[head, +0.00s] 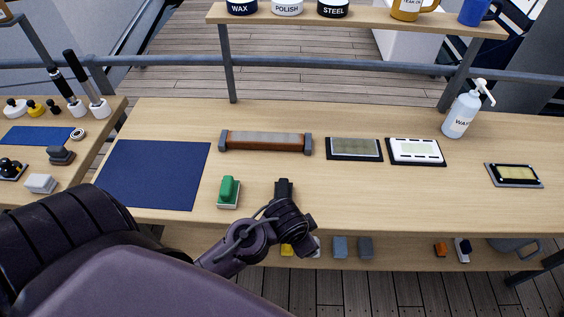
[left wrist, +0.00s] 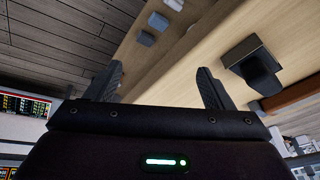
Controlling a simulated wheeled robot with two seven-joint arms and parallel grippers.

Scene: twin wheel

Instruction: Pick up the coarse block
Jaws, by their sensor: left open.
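No block carries a readable "coarse" label, so I cannot tell which one is the coarse block. A green-handled block (head: 229,188) with a pale base stands on the table, to the left of my left gripper (head: 285,188). The left gripper is empty, at the table's front edge. In the left wrist view its two fingers (left wrist: 160,78) are spread apart. My right gripper is not in view.
Small blocks (head: 340,246) lie on the lower shelf. Bare tabletop lies right of the gripper.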

